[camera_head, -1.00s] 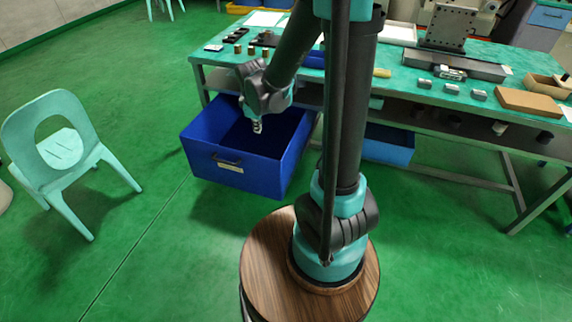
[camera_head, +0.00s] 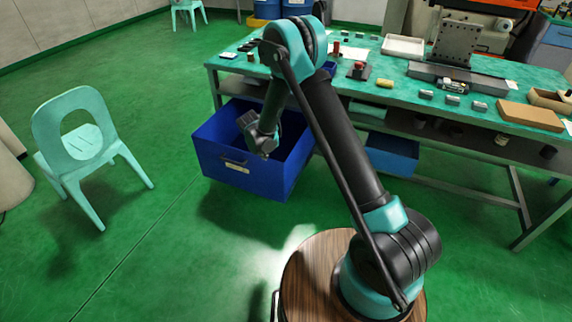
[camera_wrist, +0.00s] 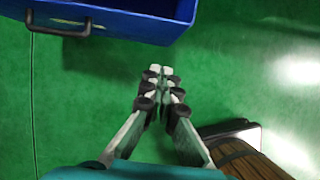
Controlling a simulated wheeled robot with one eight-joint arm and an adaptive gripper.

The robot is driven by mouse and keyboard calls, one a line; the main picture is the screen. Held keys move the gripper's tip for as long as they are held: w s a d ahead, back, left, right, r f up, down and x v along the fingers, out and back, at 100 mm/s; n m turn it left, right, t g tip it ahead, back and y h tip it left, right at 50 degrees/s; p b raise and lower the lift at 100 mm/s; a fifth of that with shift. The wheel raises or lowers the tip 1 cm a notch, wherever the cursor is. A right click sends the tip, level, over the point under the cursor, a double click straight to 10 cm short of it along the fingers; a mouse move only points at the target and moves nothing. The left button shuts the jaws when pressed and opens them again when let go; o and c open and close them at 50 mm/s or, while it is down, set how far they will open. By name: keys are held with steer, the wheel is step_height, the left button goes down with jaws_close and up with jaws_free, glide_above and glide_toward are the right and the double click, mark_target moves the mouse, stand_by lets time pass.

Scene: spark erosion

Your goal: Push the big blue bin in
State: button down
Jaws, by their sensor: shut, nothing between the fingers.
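The big blue bin (camera_head: 222,172) juts out from under the green-topped workbench in the head view, with its open top and dark front handle (camera_head: 234,160) showing. In the wrist view, the bin's front edge (camera_wrist: 135,24) runs across the top left, with the handle (camera_wrist: 58,30) at far left. My gripper (camera_head: 267,153) overlaps the bin's right part in the head view; its fingertips are hard to make out there. In the wrist view, my gripper's fingers (camera_wrist: 160,72) are shut and empty over green floor, below the bin's edge in the picture and apart from it.
The workbench (camera_head: 385,85) carries tools and small parts. A smaller blue bin (camera_head: 392,158) sits under it to the right. A mint chair (camera_head: 85,150) stands at left. The green floor (camera_head: 160,245) between chair and bin is clear.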

mark_target(273, 160)
steer(key=x, duration=0.4)
steer(key=w+x, duration=0.1)
steer(key=x, duration=0.3)
steer(key=w+d+r+x, duration=0.1)
steer(key=x, duration=0.3)
steer(key=shift+w+d, duration=0.1)
steer(key=shift+w, duration=0.35)
